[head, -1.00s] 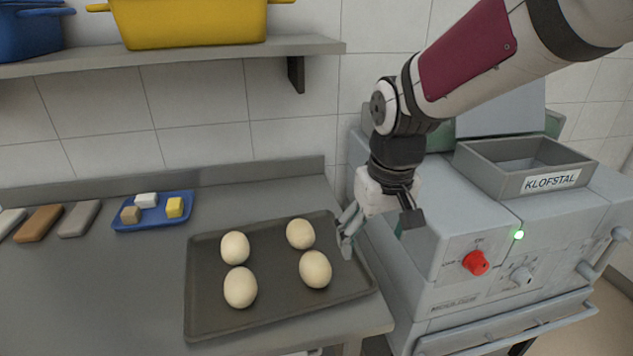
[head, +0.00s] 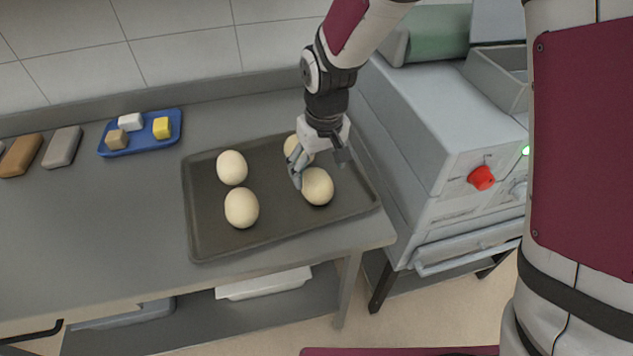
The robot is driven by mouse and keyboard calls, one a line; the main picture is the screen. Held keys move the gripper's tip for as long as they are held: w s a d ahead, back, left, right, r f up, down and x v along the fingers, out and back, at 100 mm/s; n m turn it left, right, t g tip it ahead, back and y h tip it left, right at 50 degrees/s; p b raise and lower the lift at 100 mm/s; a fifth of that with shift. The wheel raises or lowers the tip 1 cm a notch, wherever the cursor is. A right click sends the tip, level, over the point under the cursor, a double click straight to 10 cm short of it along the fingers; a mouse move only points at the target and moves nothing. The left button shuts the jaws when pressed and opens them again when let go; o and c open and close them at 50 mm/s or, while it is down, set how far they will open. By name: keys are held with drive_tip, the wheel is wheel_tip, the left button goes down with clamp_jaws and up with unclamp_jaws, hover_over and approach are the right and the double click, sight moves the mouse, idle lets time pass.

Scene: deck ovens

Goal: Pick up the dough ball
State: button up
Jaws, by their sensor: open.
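Several pale dough balls lie on a dark baking tray (head: 275,230) on the steel counter. My gripper (head: 318,172) is open and points down over the right side of the tray. Its fingers are at the front right dough ball (head: 318,188), one finger by its left side and the other above its right side. I cannot tell whether they touch it. The back right dough ball (head: 292,146) is partly hidden behind my gripper. The back left ball (head: 232,167) and front left ball (head: 242,208) lie clear of it.
A blue tray (head: 146,146) with small blocks sits at the back left, beside brown (head: 20,155) and grey (head: 62,147) bars. A grey machine with a red knob (head: 481,178) stands close on the right.

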sight(317, 176)
drive_tip(key=shift+w+a+f, duration=0.1)
drive_tip(key=shift+f, duration=1.2)
drive_tip(key=shift+w+a+f, duration=0.1)
drive_tip(key=shift+f, duration=1.2)
drive_tip(key=c, duration=1.3)
drive_tip(key=shift+r, duration=0.1)
drive_tip(key=shift+r, duration=0.4)
drive_tip(key=r, duration=0.2)
drive_tip(key=shift+s+d+r, duration=0.1)
drive_tip(key=shift+s+r, duration=0.25)
drive_tip(key=shift+r, duration=0.05)
drive_tip(key=s+d, duration=0.1)
drive_tip(key=s, duration=0.4)
drive_tip(key=s+d+r, duration=0.1)
drive_tip(key=s, duration=0.4)
drive_tip(key=s+d, duration=0.2)
drive_tip(key=s, duration=0.3)
drive_tip(key=shift+d+r, duration=0.1)
drive_tip(key=shift+r, duration=0.05)
drive_tip(key=shift+w, duration=0.15)
